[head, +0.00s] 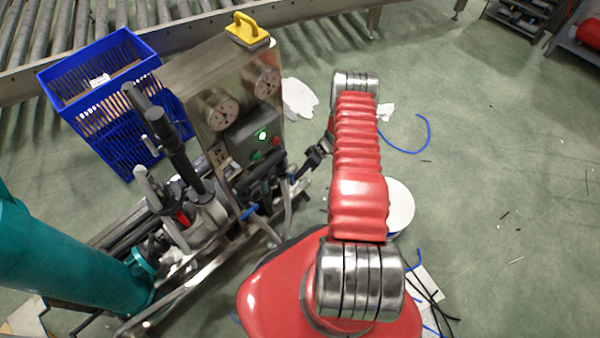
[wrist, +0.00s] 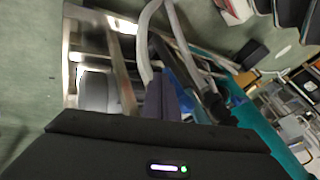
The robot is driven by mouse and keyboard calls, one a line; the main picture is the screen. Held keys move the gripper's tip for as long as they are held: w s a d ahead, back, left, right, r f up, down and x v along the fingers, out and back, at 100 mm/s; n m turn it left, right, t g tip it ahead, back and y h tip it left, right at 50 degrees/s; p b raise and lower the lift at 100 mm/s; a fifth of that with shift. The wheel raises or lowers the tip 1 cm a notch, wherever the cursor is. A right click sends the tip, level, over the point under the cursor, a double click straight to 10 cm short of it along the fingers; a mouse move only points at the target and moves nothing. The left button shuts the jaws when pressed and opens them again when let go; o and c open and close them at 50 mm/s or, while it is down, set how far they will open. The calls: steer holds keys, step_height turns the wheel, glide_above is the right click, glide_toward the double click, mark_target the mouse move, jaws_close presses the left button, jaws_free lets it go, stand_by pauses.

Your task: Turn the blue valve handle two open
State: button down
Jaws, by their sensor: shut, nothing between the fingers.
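A small blue valve handle (head: 250,212) shows low on the pipework of the steel machine in the head view. A second small blue spot (head: 291,180) lies farther right, close to my gripper; I cannot tell which is handle two. In the wrist view a blue part (wrist: 190,92) shows behind pale curved tubes, partly hidden. My gripper (head: 306,166) is shut and empty at the right side of the machine, beside the pipework. In the wrist view its dark body fills the bottom, with the closed fingers (wrist: 162,98) above it. Contact with a handle cannot be made out.
The steel cabinet (head: 192,78) carries gauges, a lit green lamp and a yellow handle (head: 247,29). A blue crate (head: 103,75) stands left of it. A teal cylinder (head: 75,260) is at lower left. A white round lid (head: 398,205) is beside my arm. The floor at right is mostly clear.

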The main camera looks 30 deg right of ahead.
steer(key=shift+s+a+f, duration=0.2)
steer(key=shift+s+a, duration=0.05)
steer(key=shift+a, duration=0.35)
steer(key=d+r, duration=0.7)
steer(key=d, duration=0.3)
steer(key=shift+w+d+r, duration=0.15)
steer(key=shift+d+r, duration=0.1)
steer(key=shift+r, duration=0.1)
stand_by(0.3)
stand_by(0.4)
